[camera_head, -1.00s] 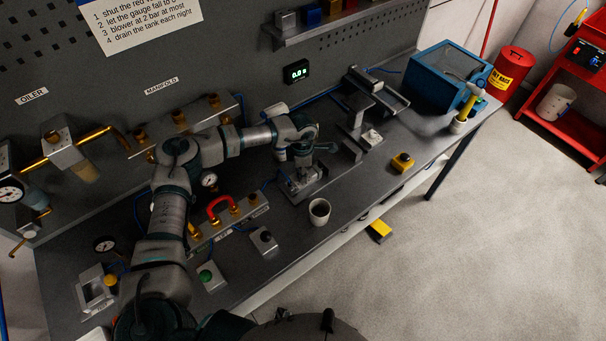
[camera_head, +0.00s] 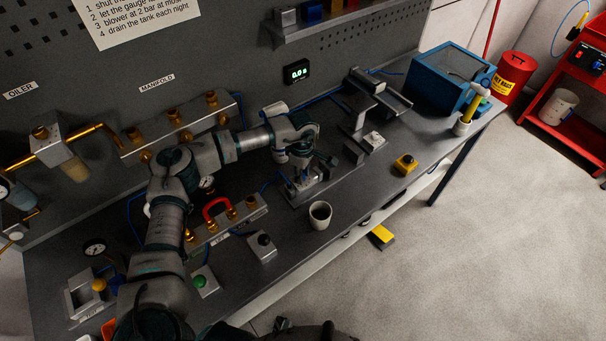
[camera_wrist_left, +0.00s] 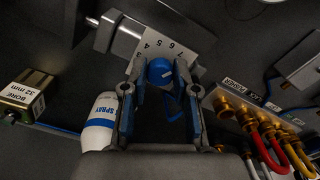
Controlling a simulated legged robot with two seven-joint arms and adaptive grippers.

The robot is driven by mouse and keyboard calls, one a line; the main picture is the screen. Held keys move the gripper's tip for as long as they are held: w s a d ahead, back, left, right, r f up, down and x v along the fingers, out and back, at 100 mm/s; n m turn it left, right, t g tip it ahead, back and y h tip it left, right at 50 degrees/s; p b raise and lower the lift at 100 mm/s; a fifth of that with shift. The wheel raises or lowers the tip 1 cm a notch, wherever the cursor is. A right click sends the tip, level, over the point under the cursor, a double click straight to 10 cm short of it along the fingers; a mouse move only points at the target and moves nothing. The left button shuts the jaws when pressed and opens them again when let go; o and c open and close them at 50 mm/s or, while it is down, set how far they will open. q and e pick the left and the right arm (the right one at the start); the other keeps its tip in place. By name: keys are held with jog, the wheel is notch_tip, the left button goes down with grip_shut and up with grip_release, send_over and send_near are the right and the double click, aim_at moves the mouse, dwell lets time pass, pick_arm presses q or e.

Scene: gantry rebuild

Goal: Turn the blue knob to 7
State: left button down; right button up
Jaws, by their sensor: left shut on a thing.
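The blue knob (camera_wrist_left: 160,72) shows in the left wrist view, between the two fingers of my left gripper (camera_wrist_left: 158,90). A pale dial plate (camera_wrist_left: 180,62) with printed numbers, 7, 6, 5 and 4 among them, lies beside the knob. The pointer mark on the knob is not clear, so I cannot tell its setting. In the head view my left gripper (camera_head: 302,172) points down at a small metal fixture (camera_head: 312,186) on the bench; the arm and fingers hide the knob there. It is shut on the knob.
A white spray bottle (camera_wrist_left: 100,122) stands close left of the gripper in the wrist view. A manifold with brass fittings and hoses (camera_wrist_left: 243,115) is at right.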

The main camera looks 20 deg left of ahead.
pick_arm(q)
jog(key=shift+a, duration=0.15)
jog(key=c, duration=0.9)
grip_release()
jog(key=shift+f, duration=0.1)
jog(key=shift+w+a, duration=0.1)
jog(key=shift+w, duration=0.05)
jog(key=shift+r, duration=0.2)
notch_tip(320, 180, up, 11)
jog(key=shift+r, duration=0.2)
jog(key=shift+r, duration=0.1)
